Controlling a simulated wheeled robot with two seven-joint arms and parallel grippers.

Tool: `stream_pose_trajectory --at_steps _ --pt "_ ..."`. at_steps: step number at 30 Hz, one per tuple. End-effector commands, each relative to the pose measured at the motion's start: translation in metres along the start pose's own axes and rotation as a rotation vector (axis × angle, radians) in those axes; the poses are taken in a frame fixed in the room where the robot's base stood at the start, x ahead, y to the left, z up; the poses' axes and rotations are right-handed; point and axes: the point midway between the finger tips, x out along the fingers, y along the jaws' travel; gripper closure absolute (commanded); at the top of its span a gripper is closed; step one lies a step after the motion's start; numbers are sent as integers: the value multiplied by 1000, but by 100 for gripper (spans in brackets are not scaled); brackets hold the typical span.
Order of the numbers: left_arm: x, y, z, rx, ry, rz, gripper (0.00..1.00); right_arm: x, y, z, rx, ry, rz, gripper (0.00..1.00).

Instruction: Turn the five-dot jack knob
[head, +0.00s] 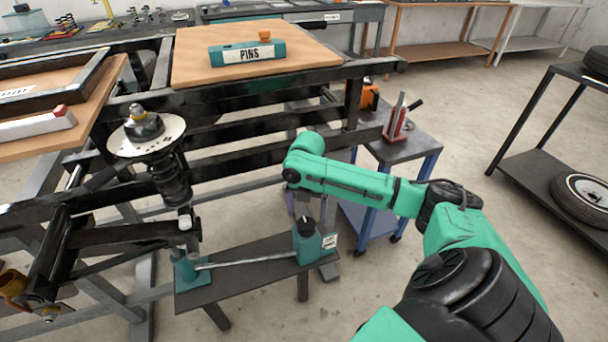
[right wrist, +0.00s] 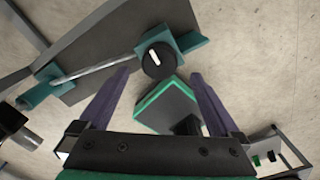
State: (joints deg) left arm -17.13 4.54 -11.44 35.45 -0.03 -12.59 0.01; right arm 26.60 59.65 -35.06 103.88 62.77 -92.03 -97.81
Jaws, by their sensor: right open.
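The jack is a teal block (head: 307,246) at the right end of a dark bench, with a round black knob (head: 306,226) on top. A pale rod runs from the block to a teal foot (head: 190,267) under the spring. A small white tag (head: 329,241) is on the block; its dots are too small to read. In the right wrist view the knob (right wrist: 158,60) has a white line and lies just beyond the fingertips, roughly midway between them. My right gripper (right wrist: 160,76) is open and empty; no finger visibly touches the knob. My left gripper is out of view.
The dark bench (head: 235,265) carries the jack. A spring assembly with a pale disc (head: 147,140) stands at left on a black frame. A teal PINS box (head: 247,52) sits on a wooden board. A blue-legged cart (head: 408,148) stands behind my right arm. Floor right of the jack is open.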

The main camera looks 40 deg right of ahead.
Motion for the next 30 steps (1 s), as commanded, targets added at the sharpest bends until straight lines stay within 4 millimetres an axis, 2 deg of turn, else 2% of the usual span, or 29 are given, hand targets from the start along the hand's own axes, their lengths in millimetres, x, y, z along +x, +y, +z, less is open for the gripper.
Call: stream_pose_trajectory --at_steps 1,6,10,17,18,20,24,30 --pt "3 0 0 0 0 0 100 17 -1 -1 1 4 -3 1" --pt "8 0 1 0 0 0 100 52 0 -1 1 2 -1 1" --pt "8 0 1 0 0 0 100 63 0 0 0 -1 0 1" --pt "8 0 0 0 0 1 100 65 0 0 0 -1 1 1" --pt "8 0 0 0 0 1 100 65 0 0 0 -1 1 9" --pt "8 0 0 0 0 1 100 64 0 0 0 -1 1 32" --pt "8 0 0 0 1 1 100 64 0 0 0 -1 0 85" --pt "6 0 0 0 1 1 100 63 0 0 8 -1 0 87"
